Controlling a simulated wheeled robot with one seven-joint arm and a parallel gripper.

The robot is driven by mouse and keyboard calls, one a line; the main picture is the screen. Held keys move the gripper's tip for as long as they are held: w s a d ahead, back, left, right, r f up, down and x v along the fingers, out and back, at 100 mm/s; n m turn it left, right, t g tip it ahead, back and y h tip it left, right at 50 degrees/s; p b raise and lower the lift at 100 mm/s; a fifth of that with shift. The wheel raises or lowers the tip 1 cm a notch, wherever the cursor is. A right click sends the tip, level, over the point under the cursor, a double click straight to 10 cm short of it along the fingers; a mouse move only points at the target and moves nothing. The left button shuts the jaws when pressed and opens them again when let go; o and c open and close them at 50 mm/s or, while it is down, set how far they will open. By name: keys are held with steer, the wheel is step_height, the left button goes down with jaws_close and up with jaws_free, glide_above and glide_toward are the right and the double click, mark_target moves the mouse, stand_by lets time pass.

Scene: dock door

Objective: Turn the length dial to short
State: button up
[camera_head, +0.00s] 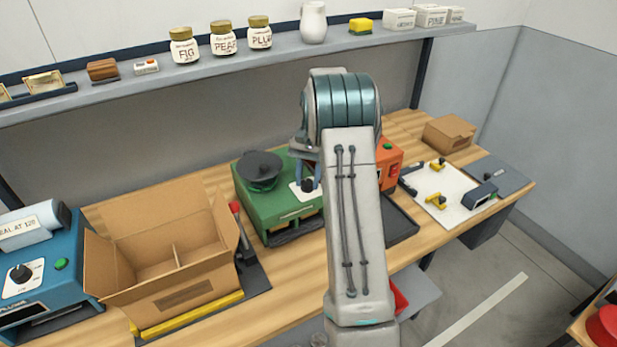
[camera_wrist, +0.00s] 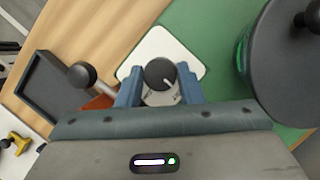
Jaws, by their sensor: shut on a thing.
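A round black dial (camera_wrist: 159,72) with a white pointer mark sits on a white plate (camera_wrist: 187,58) on the green machine (camera_head: 277,213). In the wrist view the pointer mark is toward the lower right of the knob. My gripper (camera_wrist: 158,88) has its two blue fingers on either side of the dial, shut on it. In the head view the white plate (camera_head: 292,193) shows in part, and my arm hides much of the area. No dial markings are readable; a light panel under the knob is mostly hidden.
A black round reel (camera_head: 262,168) stands on the green machine. A lever with a black ball (camera_wrist: 82,73) is close to my left finger in the wrist view. An open carton (camera_head: 165,245), a blue machine with its own dial (camera_head: 20,272) and an orange machine (camera_head: 391,160) stand along the bench.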

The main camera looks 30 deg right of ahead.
steer(key=o, duration=1)
steer(key=shift+c, duration=0.2)
steer(key=v, duration=1.4)
steer(key=shift+b, duration=0.4)
